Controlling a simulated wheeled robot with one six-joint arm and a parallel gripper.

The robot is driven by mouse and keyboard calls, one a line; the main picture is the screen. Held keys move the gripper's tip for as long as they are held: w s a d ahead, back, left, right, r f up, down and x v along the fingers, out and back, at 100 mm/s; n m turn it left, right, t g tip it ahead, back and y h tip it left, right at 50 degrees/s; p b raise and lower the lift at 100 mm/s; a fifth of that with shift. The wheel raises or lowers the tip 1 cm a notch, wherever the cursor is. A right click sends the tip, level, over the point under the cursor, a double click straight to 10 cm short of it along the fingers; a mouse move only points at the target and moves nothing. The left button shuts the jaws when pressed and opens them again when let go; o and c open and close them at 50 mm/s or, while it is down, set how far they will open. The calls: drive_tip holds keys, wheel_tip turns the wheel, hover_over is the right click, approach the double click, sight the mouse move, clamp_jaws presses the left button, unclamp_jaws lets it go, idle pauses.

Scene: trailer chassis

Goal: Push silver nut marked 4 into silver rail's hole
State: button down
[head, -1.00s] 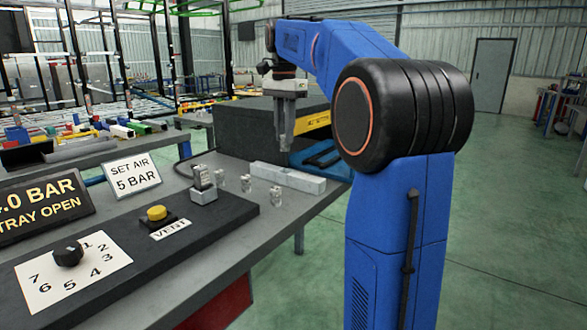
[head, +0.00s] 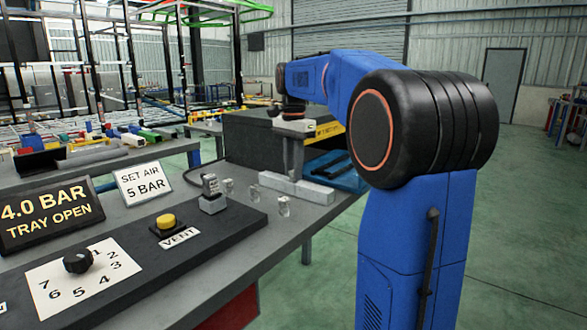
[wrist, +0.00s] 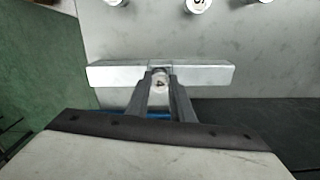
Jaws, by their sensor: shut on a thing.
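The silver rail (head: 320,193) lies on the grey bench top, and it spans the middle of the wrist view (wrist: 208,74). My gripper (wrist: 161,88) is shut on the silver nut marked 4 (wrist: 160,79), whose marked face shows between the fingertips. The nut is at the middle of the rail, against or partly within its near edge in the wrist view. How deep it sits in the hole cannot be told, as the fingers and nut cover that spot. In the head view my gripper (head: 297,172) reaches down at the rail, and the nut is hidden.
A grey holder (head: 212,203) stands further left, near the yellow vent button (head: 166,221). A dark box (head: 250,140) stands behind.

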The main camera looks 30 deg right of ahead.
drive_tip(key=shift+f, duration=0.1)
drive_tip(key=c, duration=1.5)
unclamp_jaws()
drive_tip(key=shift+c, duration=0.2)
wheel_tip(320, 180, up, 12)
